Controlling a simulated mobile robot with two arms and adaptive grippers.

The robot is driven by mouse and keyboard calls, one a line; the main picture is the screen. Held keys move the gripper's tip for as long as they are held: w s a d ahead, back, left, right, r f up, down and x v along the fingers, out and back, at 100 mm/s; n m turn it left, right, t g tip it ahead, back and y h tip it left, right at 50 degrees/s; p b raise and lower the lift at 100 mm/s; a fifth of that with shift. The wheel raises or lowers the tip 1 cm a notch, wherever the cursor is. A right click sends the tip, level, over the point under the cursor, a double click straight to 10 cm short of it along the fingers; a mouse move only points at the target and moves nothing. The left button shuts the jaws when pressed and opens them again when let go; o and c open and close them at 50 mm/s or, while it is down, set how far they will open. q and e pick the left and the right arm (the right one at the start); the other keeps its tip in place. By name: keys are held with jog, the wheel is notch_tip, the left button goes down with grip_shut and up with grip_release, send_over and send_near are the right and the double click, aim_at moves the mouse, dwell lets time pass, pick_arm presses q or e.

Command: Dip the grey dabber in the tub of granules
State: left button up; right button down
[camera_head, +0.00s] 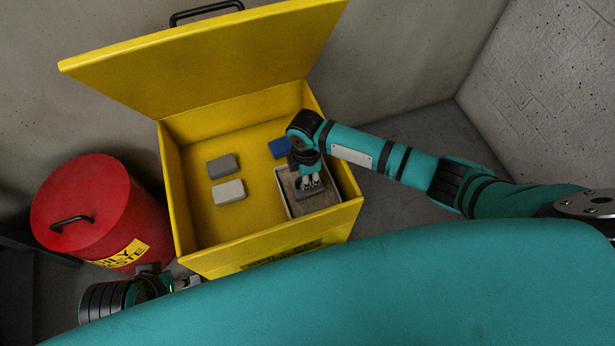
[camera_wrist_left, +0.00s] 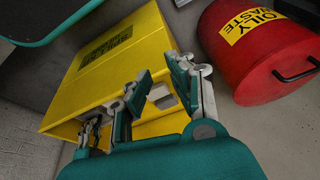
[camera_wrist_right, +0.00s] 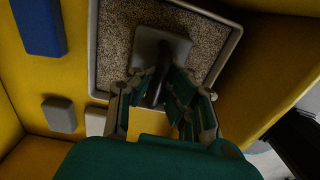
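The grey dabber (camera_wrist_right: 150,45) has a flat grey plate and a dark upright handle. My right gripper (camera_head: 311,184) is closed around the handle, also seen in the right wrist view (camera_wrist_right: 160,90). The dabber is inside the outline of the tub of granules (camera_head: 282,196), a shallow square tub of speckled brown granules (camera_wrist_right: 115,45). The plate is at or just above the granules; I cannot tell if it touches. My left gripper (camera_wrist_left: 155,95) is open and empty, outside the yellow bin's front; it shows partly in the head view (camera_head: 187,283).
The tub stands in the right front corner of the open yellow bin (camera_head: 262,237). A dark grey block (camera_head: 222,166), a light block (camera_head: 229,192) and a partly hidden blue block (camera_head: 279,148) lie on its floor. A red waste drum (camera_head: 90,205) stands left.

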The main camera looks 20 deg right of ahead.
jog(key=shift+s, duration=0.1)
dwell(0.4)
jog(key=shift+r+p, duration=0.4)
jog(key=shift+p, duration=0.15)
jog(key=shift+r+p, duration=0.65)
jog(key=shift+p, duration=0.1)
jog(key=shift+r+p, duration=0.75)
jog(key=shift+p, duration=0.15)
jog(key=shift+r+p, duration=0.4)
jog(key=shift+p, duration=0.1)
jog(key=shift+r+p, duration=0.55)
pick_arm(q)
jog(key=s+f+p, duration=0.1)
jog(key=s+f, duration=0.1)
jog(key=f, duration=1)
jog(key=s+f+g, duration=0.1)
jog(key=s+f, duration=0.2)
jog(key=f, duration=1)
jog(key=shift+s+a+g+p, duration=0.25)
jog(key=shift+g+p, duration=0.05)
jog(key=shift+p, duration=0.05)
pick_arm(e)
jog(key=shift+r, duration=0.7)
